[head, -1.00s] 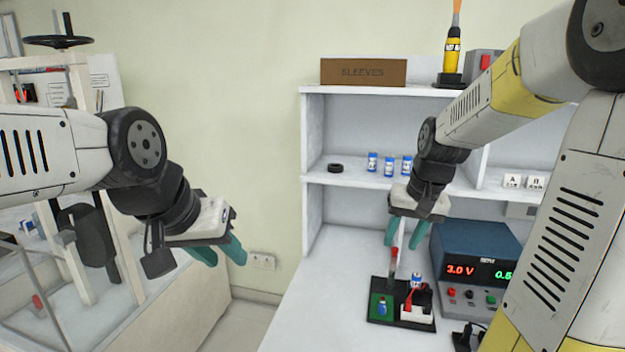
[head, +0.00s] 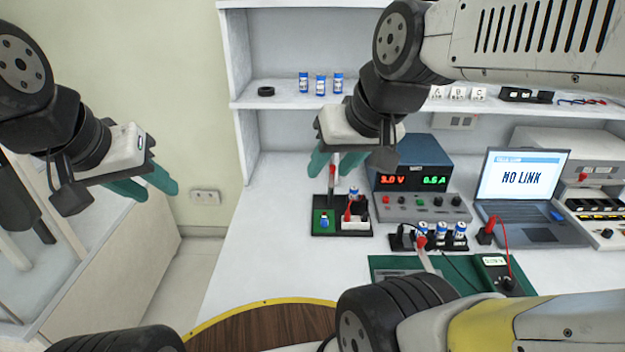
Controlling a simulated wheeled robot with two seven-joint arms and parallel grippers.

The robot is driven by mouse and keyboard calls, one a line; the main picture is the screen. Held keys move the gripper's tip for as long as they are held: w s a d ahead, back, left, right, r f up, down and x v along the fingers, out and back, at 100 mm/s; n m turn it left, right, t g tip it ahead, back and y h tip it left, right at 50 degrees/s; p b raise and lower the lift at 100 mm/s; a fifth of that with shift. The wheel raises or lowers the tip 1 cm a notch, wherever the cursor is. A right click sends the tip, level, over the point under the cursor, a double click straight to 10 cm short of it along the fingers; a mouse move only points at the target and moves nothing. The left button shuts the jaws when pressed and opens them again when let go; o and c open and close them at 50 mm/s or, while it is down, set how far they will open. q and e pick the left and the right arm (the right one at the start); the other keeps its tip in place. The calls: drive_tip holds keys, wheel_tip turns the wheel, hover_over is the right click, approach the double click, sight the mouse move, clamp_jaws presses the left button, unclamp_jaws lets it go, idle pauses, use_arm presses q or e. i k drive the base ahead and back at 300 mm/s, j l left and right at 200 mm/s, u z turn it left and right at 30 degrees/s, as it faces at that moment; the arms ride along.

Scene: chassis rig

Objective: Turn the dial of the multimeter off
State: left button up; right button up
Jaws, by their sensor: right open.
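The multimeter (head: 497,274) is a small dark instrument with a light display at its top. It lies on the green mat (head: 388,265) at the lower right of the head view. A red lead runs to it, and its dial is too small to read. My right gripper (head: 326,170), with teal fingers, is open and empty above the bench, left of the power supply and well away from the multimeter. My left gripper (head: 146,188) is at the left, away from the bench; its teal fingers look apart with nothing between them.
A power supply (head: 405,208) reading 3.0 V, a laptop (head: 530,195) showing NO LINK and a battery holder (head: 428,240) stand behind the mat. A small board with a red-topped post (head: 340,226) is left of them. The bench's left part is clear.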

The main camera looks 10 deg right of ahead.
sight(509, 283)
drive_tip(key=l+z, duration=0.1)
drive_tip(key=z, duration=0.4)
drive_tip(key=l+z, duration=0.15)
drive_tip(key=z, duration=0.35)
drive_tip(key=l+z, duration=0.15)
drive_tip(key=z, duration=0.35)
drive_tip(key=l+z, duration=0.1)
drive_tip(key=z, duration=0.4)
